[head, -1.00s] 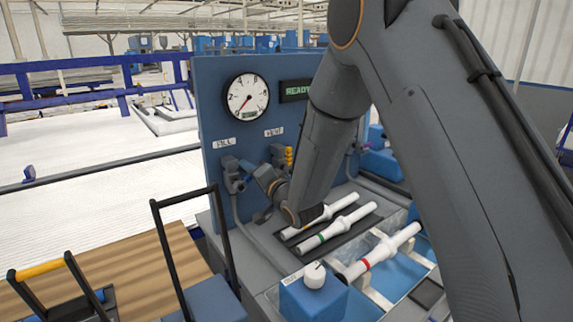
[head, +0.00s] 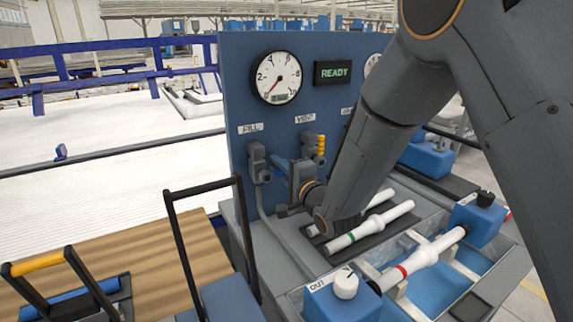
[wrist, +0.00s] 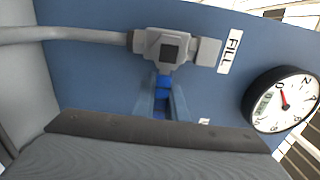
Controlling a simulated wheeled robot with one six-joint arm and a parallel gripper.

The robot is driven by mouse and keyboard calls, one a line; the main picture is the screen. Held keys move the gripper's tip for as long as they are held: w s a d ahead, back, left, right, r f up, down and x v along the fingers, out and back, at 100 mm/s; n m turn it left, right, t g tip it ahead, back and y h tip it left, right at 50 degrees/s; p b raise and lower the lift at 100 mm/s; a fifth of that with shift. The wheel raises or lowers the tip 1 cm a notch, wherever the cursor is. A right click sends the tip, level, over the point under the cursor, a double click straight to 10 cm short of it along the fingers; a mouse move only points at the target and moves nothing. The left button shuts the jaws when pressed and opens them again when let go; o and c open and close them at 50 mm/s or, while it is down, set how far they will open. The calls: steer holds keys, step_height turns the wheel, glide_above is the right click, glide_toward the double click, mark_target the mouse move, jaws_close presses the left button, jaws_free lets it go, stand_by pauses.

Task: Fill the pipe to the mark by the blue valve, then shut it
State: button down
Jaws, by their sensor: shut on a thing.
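The fill valve (head: 259,163) is a grey body on the blue panel under the FILL label. In the wrist view the grey valve body (wrist: 165,48) has a blue handle (wrist: 163,82) pointing toward me. My gripper (wrist: 162,98) is shut on this handle, one finger on each side. In the head view my gripper (head: 283,168) reaches the valve from the right and hides the handle. A white pipe with a red band (head: 425,258) lies in the trough between two blue end blocks. The gauge (head: 278,77) needle points to the lower left, near the low end.
The vent valve (head: 314,148) with a yellow handle sits right of the fill valve. The display (head: 333,72) reads READY. White pipes, one green-banded (head: 370,227), lie on a dark rack under my arm. A blue OUT block (head: 340,298) with a white knob stands in front.

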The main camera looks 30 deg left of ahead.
steer(key=c, duration=1.8)
jaws_free()
steer(key=shift+w, duration=0.1)
steer(key=shift+d, duration=0.1)
steer(key=b+v, duration=0.1)
steer(key=v, duration=0.6)
steer(key=shift+s+d+b, duration=0.25)
steer(key=shift+b, duration=0.05)
